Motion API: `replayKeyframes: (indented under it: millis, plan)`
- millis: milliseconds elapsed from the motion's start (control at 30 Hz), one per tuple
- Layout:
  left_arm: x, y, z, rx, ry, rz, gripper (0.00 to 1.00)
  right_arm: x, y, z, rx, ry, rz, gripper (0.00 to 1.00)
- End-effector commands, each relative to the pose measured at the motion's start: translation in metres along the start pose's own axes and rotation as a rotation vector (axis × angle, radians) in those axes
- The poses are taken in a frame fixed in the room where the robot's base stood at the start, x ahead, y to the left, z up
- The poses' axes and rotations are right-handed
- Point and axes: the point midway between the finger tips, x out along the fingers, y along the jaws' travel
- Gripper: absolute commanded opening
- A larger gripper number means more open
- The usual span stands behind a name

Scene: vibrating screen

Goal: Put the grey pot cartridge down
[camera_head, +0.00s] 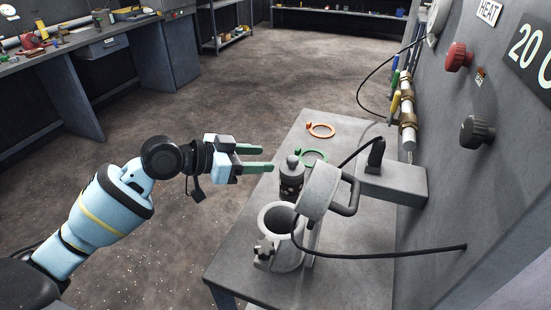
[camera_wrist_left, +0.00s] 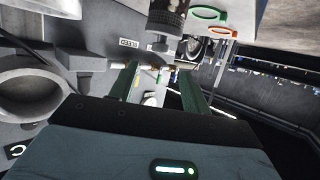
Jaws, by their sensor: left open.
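The grey pot cartridge appears to be the dark grey cylinder with a round knob on top (camera_head: 291,184), standing upright on the grey table (camera_head: 235,262). It also shows upside down at the top of the left wrist view (camera_wrist_left: 168,14). My left gripper (camera_head: 256,159) is open and empty, its two green fingers just left of the cartridge's knob and apart from it. The fingers also show in the left wrist view (camera_wrist_left: 160,88), with nothing between them. The cartridge's lower part is partly hidden by the pot's raised lid. My right gripper is not in view.
A light grey open pot (camera_head: 268,213) with a raised lid (camera_head: 318,190) stands in front of the cartridge. A green ring (camera_head: 325,160) and an orange ring (camera_head: 322,130) lie behind. A panel with knobs (camera_head: 477,131) and a black cable border the right side.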

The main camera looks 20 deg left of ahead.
Motion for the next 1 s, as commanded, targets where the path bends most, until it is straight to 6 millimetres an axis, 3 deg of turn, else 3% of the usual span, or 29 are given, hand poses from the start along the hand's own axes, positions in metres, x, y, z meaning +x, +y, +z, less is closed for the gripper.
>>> replayKeyframes:
  millis: [100,333,1000]
  plan:
    - [-0.021,0.001,0.002,0.001,-0.005,0.0,0.48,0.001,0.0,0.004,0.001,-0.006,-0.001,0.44]
    - [-0.044,0.0,0.001,-0.001,-0.002,0.001,0.48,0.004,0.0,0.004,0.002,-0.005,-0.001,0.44]
    - [-0.048,0.0,0.0,0.0,-0.001,0.001,0.48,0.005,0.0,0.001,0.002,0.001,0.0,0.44]
